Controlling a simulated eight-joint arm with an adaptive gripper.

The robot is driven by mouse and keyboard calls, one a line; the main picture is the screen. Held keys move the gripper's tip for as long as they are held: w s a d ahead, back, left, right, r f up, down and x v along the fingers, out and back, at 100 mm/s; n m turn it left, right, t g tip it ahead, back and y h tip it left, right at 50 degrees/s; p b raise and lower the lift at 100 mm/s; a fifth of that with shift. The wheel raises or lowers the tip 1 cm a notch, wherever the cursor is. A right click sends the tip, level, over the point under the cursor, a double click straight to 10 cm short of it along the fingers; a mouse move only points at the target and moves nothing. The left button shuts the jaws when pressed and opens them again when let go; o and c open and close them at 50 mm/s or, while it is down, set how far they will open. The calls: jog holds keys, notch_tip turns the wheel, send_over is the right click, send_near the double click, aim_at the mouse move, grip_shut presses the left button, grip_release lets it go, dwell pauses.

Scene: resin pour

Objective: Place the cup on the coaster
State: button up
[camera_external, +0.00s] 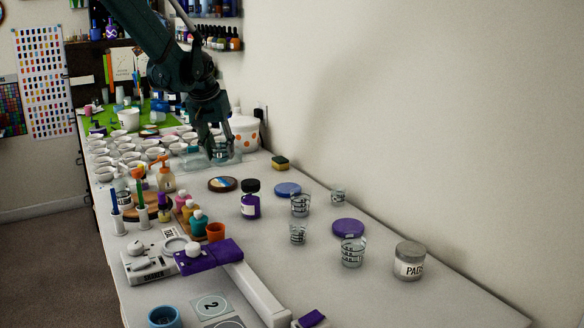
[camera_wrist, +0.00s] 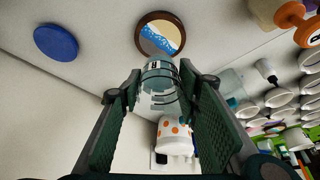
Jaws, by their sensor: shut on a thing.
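My gripper (camera_external: 221,156) is shut on a clear measuring cup with dark markings, held between its two fingers. The cup (camera_wrist: 160,82) shows between the green fingers in the wrist view, where my gripper (camera_wrist: 160,74) also shows. In the external view the cup is hard to make out against the fingers. A round coaster (camera_external: 222,184) with a brown rim and a blue, white and tan face lies on the table, nearer the camera than the gripper. The coaster (camera_wrist: 160,34) is just beyond the cup in the wrist view. The cup appears apart from it.
A blue disc (camera_external: 288,189), a purple disc (camera_external: 348,228) and several clear cups (camera_external: 300,206) lie to the right. A dark purple bottle (camera_external: 250,200) stands near the coaster. A white tub with orange dots (camera_external: 244,134) and many white cups (camera_external: 127,148) are behind and left.

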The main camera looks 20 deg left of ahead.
aim_at(221, 159)
jog(key=shift+f, duration=1.55)
jog(key=shift+f, duration=1.85)
jog(key=shift+f, duration=0.2)
jog(key=o, duration=0.9)
jog(key=shift+r, duration=0.2)
jog(key=shift+v, duration=6)
jog(key=shift+r, duration=0.1)
